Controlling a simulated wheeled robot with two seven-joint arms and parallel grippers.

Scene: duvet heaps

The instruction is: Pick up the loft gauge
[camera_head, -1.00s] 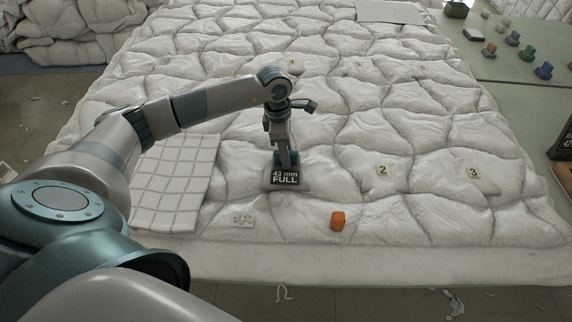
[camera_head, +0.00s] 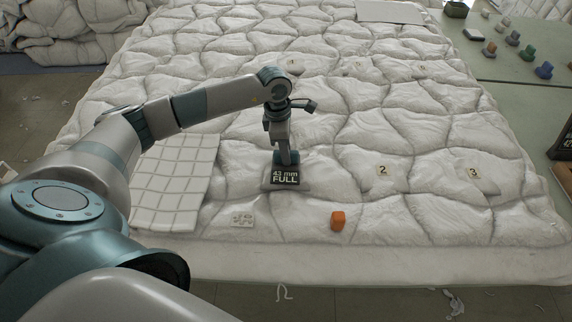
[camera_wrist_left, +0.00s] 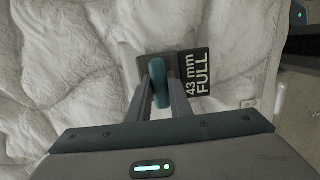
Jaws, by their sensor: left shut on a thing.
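The loft gauge (camera_head: 285,177) stands on the white duvet near the middle front. It has a dark base plate marked "43 mm FULL" and a teal handle. In the left wrist view its label (camera_wrist_left: 197,85) lies to the right of the rounded teal handle (camera_wrist_left: 157,80). My left gripper (camera_head: 286,156) points straight down over the gauge and is shut on its handle. In the left wrist view the two fingers of my left gripper (camera_wrist_left: 158,97) lie on either side of the handle. The base appears to rest on the duvet. My right gripper is not in view.
A white gridded patch (camera_head: 175,180) lies left of the gauge. Number cards 2 (camera_head: 382,171) and 3 (camera_head: 473,172) lie to the right. A green table (camera_head: 510,100) bears several small objects.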

